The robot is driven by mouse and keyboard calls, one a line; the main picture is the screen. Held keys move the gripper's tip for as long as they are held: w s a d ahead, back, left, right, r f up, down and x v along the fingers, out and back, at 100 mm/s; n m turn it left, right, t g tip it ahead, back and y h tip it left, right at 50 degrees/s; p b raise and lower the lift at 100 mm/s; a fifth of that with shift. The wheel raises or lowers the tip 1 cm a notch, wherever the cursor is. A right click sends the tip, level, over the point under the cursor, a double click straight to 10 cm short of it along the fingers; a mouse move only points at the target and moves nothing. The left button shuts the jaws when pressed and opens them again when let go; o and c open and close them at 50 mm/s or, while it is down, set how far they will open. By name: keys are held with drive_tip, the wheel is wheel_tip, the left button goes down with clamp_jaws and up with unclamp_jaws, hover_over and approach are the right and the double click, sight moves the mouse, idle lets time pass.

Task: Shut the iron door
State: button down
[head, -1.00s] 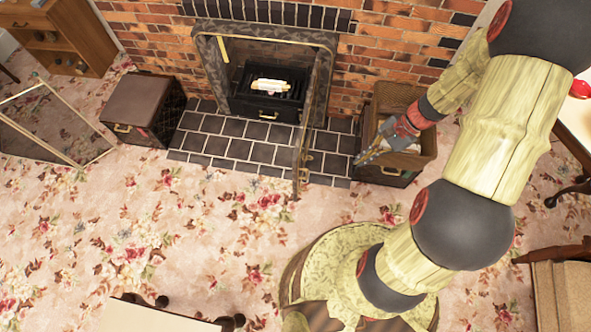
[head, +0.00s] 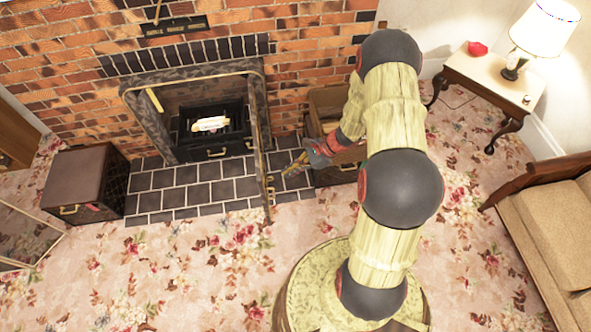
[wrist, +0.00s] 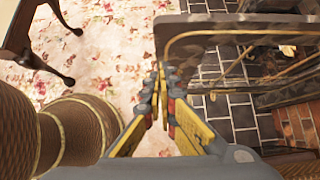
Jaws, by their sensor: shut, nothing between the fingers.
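The iron door (head: 262,140) stands open at the right side of the fireplace frame (head: 140,120), swung out over the hearth and seen nearly edge-on in the head view. In the wrist view the door (wrist: 235,60) is a dark panel with brass trim, just right of the fingertips. My gripper (head: 291,169) is just right of the door, on its outer side, low above the hearth's right end. In the wrist view my gripper (wrist: 161,75) is shut and empty, its tips close to the door's edge. I cannot tell whether they touch it.
A black grate (head: 205,145) sits inside the fireplace. A brown trunk (head: 88,180) stands left of the tiled hearth (head: 180,195). An open box (head: 338,174) stands close behind and right of my gripper. The floral carpet (head: 180,265) in front is clear.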

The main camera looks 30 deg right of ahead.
drive_tip(key=w+a+f+b, duration=0.2)
drive_tip(key=a, duration=0.4)
drive_tip(key=shift+w+a+f, duration=0.15)
drive_tip(key=shift+a+f, duration=0.1)
drive_tip(key=shift+f, duration=0.15)
